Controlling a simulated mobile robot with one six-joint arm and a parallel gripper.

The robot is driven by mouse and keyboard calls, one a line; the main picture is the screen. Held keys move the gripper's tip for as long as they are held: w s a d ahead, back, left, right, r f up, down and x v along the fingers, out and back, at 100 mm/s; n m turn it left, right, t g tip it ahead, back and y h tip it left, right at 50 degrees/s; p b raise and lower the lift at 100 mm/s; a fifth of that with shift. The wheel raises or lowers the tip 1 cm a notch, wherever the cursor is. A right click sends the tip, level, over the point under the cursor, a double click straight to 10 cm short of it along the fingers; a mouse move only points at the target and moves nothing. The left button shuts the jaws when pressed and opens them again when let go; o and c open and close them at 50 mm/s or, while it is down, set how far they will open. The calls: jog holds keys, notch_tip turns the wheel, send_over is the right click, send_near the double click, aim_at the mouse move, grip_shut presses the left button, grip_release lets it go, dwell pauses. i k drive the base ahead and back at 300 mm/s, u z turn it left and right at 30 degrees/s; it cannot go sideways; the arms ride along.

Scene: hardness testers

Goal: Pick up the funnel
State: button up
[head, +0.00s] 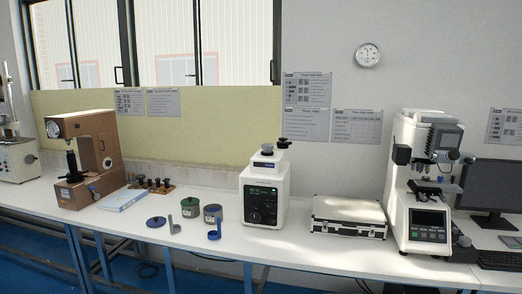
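No part of my arm or gripper shows in the head view. A small grey-blue piece (267,148) sits on top of the white press-like machine (263,200) at mid-table; it looks like the funnel, but it is too small to be sure. A black knob (284,143) stands just right of it on the same machine.
A silver case (346,216) and a tall tester (421,190) stand to the right. The front table strip is mostly clear.

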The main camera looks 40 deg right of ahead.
aim_at(266, 148)
jog(key=i, duration=0.85)
jog(key=z, duration=0.05)
